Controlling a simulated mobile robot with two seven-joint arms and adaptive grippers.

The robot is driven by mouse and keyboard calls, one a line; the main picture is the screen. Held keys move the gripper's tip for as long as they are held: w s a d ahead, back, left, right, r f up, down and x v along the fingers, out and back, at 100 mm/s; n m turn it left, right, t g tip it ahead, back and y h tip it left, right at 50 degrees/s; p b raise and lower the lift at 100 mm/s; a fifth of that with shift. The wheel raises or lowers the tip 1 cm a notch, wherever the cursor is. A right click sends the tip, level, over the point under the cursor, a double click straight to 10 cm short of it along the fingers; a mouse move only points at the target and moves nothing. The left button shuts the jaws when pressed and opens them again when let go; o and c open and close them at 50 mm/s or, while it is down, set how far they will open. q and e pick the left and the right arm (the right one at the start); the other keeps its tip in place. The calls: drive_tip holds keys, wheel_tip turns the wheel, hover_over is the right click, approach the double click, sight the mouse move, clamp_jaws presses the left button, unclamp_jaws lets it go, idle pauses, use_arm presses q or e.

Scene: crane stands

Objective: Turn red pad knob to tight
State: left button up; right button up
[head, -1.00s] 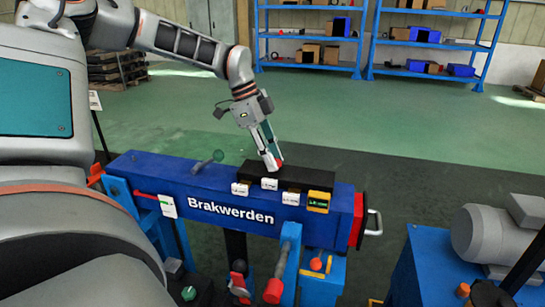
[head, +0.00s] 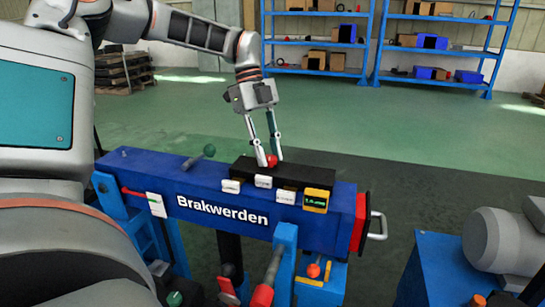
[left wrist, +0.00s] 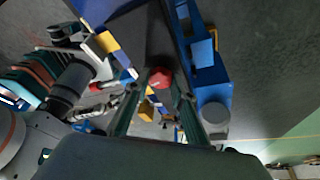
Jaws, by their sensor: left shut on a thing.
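The red knob (head: 272,160) stands on top of a black block (head: 297,178) on the blue beam marked Brakwerden (head: 160,178). My left gripper (head: 270,162) points down at it, with one finger on each side, shut on the knob. In the left wrist view the red knob (left wrist: 160,77) shows between the two fingers (left wrist: 160,95). The knob's lower part and any tight mark are too small to make out. My right gripper is not in view.
White labels (head: 264,181) and a yellow-framed display (head: 316,200) sit along the block's front. A red end plate with a metal handle (head: 377,226) closes the beam's right end. Blue shelves (head: 375,45) stand far behind open floor.

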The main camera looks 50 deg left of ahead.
use_arm(q)
drive_tip(key=shift+w+m+b, duration=0.1)
drive_tip(key=shift+m+b, duration=0.2)
drive_tip(key=shift+m, duration=0.3)
drive_tip(key=shift+g, duration=0.3)
drive_tip(key=o, duration=1.1)
drive_tip(key=shift+r, duration=0.1)
drive_tip(key=s+v, duration=0.1)
drive_tip(key=v, duration=1)
drive_tip(key=shift+w+r, duration=0.45)
drive_tip(key=shift+w, duration=0.05)
